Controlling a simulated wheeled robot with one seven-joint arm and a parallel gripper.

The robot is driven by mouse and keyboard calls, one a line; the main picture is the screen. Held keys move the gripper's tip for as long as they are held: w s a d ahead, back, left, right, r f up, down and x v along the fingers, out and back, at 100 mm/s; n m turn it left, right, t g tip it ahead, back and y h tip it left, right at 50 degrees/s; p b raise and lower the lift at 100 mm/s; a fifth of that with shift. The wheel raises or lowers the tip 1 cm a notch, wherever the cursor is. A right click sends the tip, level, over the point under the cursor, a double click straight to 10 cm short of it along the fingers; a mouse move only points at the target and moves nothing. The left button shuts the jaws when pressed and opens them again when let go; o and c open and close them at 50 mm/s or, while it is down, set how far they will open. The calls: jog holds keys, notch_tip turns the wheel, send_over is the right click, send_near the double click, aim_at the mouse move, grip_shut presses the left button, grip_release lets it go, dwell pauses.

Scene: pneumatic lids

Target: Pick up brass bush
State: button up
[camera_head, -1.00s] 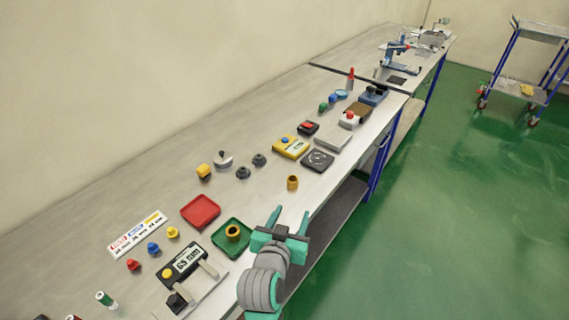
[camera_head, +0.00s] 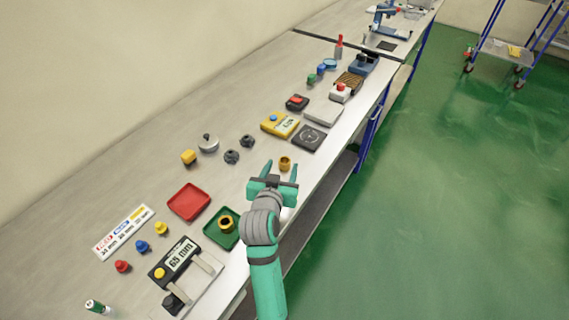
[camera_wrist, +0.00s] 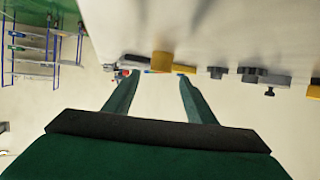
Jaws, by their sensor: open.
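A brass bush (camera_head: 285,163), a small golden cylinder, stands on the bench near its front edge. My gripper (camera_head: 280,170) is open and empty, its teal fingers pointing toward this bush. In the wrist view the golden bush (camera_wrist: 162,61) shows ahead, between the lines of the two fingertips (camera_wrist: 157,76); whether the tips have reached it I cannot tell. A second brass bush (camera_head: 225,222) stands in the green tray (camera_head: 212,238), left of my arm.
A red tray (camera_head: 188,202) and a measuring device with a display (camera_head: 178,259) lie to the left. Dark knobs (camera_head: 232,156) stand behind the gripper. A black square plate (camera_head: 309,138) and a yellow device (camera_head: 279,124) lie beyond the bush.

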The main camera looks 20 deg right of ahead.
aim_at(285, 158)
jog(key=shift+x, duration=1.95)
jog(key=shift+s+a+f, duration=0.1)
jog(key=shift+f, duration=0.1)
jog(key=c, duration=1.2)
jog(key=shift+c, duration=0.2)
jog(key=shift+r, duration=0.1)
